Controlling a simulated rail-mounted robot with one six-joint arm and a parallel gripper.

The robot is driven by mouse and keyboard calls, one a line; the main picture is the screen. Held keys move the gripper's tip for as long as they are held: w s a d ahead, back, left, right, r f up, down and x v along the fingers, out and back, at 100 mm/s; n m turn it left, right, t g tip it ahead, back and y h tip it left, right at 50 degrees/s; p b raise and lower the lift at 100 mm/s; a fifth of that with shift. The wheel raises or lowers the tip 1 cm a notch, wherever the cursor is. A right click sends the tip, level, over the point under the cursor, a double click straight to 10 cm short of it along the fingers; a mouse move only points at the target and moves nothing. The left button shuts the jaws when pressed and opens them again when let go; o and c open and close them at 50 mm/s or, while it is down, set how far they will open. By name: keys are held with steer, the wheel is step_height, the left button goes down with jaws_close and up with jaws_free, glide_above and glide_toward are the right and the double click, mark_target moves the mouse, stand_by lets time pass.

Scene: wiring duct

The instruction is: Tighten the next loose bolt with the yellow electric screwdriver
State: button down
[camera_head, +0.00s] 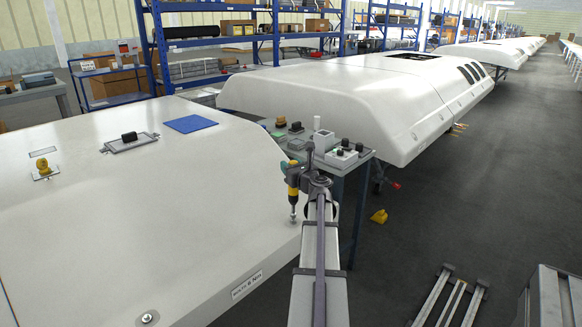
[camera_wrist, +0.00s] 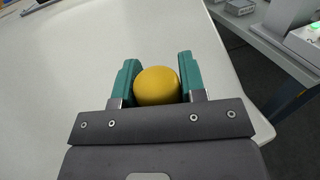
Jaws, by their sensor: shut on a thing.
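My gripper (camera_head: 296,178) is shut on the yellow electric screwdriver (camera_head: 293,194), which hangs upright with its bit pointing down. In the wrist view the screwdriver's round yellow end (camera_wrist: 157,86) sits between the two teal fingers of my gripper (camera_wrist: 157,78). The bit is over the right front corner of the white housing (camera_head: 190,210); I cannot tell whether it touches a bolt there, as any bolt head under it is too small to make out. Another bolt (camera_head: 148,317) shows at the housing's lower front edge, to the left.
A blue pad (camera_head: 190,124), a grey handle plate (camera_head: 130,143) and a yellow knob (camera_head: 43,168) are on the housing. A bench (camera_head: 345,166) with small devices stands behind my gripper.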

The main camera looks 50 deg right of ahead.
steer(key=shift+f+b, duration=0.85)
steer(key=shift+f, duration=0.05)
stand_by(2.1)
step_height(320, 180, up, 6)
steer(key=p, duration=0.6)
steer(key=shift+r, duration=0.1)
steer(key=shift+d, duration=0.1)
